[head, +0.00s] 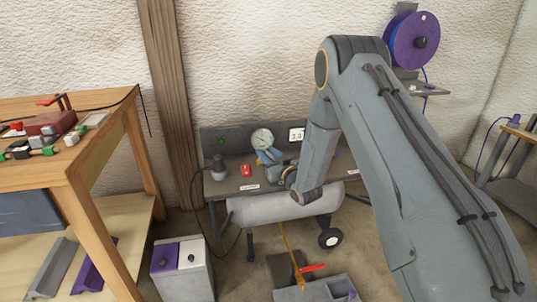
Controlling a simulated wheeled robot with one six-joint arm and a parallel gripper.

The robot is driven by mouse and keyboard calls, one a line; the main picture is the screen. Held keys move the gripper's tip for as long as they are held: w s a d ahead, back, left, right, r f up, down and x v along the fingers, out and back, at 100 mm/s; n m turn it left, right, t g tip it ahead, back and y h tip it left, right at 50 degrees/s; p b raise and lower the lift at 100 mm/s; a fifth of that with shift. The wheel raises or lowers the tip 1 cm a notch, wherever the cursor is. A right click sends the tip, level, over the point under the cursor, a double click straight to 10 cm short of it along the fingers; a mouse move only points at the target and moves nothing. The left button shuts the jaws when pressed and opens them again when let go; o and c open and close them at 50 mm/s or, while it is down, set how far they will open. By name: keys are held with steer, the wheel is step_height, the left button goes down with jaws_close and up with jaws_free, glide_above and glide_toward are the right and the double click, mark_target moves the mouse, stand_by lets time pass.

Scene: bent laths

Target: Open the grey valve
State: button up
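A workbench-like unit with a grey back panel (222,140) stands against the wall, with a light grey tank (255,208) under its top. A round dial gauge (262,138) rises from the top. My arm reaches down from the right, and its end, my gripper (265,155), is just below and in front of the gauge. The gripper is small and partly merged with the parts behind it, so I cannot tell whether it is open or touching anything. I cannot make out a grey valve clearly; the wrist and gripper cover that area.
A red part (245,170) and a dark knob (218,168) sit left of the gauge. A wooden table (75,168) stands left. Grey boxes (185,280) are on the floor. A purple reel (412,40) hangs upper right.

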steer(key=shift+v, duration=3.95)
